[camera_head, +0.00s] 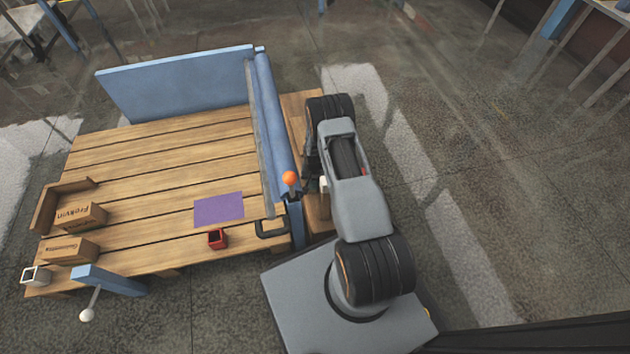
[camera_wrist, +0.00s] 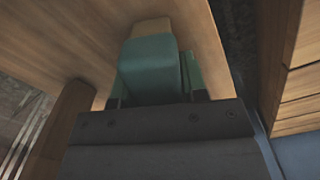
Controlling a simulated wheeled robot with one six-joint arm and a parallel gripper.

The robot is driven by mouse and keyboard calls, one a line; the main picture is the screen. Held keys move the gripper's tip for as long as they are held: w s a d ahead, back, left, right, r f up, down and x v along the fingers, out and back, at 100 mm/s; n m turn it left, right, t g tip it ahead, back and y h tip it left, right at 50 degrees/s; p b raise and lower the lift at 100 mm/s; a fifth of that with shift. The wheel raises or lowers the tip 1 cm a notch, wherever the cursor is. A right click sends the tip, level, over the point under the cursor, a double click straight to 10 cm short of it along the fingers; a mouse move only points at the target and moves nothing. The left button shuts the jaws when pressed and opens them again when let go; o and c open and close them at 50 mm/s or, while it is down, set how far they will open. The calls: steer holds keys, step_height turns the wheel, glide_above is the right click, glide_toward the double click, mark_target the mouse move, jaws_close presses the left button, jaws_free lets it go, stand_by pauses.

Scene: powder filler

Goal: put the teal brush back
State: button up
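The teal brush (camera_wrist: 150,68) shows in the wrist view as a teal block with a pale tan end (camera_wrist: 152,27) pointing away from my gripper. It sits between the fingers of my gripper (camera_wrist: 155,88), which look closed on its sides; the contact itself is partly hidden. Wooden boards lie beyond it. In the head view my gripper is mostly hidden behind my arm, over the small wooden side shelf (camera_head: 299,110) right of the blue rail. A small pale patch (camera_head: 323,184) shows there, possibly the brush's end.
A blue rail (camera_head: 272,130) and an orange-knobbed lever (camera_head: 289,178) stand close left of my arm. The wooden table (camera_head: 170,160) holds a purple mat (camera_head: 218,209), a red holder (camera_head: 217,238), cardboard boxes (camera_head: 82,215) and a white holder (camera_head: 36,275). The table's middle is clear.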

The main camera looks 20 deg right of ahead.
steer(key=o, duration=0.4)
steer(key=shift+r, duration=0.1)
step_height(320, 180, up, 12)
steer(key=p, duration=0.5)
steer(key=shift+r, duration=0.1)
steer(key=s+a+r+n+t, duration=0.1)
steer(key=s+a+r+n, duration=0.15)
steer(key=r, duration=1.05)
steer(key=s+a+r+n, duration=0.1)
steer(key=s+a+r, duration=0.15)
steer(key=r, duration=1.05)
steer(key=s+a+r+n, duration=0.1)
steer(key=s+a+r, duration=0.1)
steer(key=s+r, duration=0.3)
steer(key=s+a+r+n+t, duration=0.1)
steer(key=s+a+r+n, duration=0.1)
steer(key=s+r, duration=0.4)
steer(key=shift+s+a+t, duration=0.3)
steer(key=shift+s+a, duration=0.2)
steer(key=shift+s, duration=1.6)
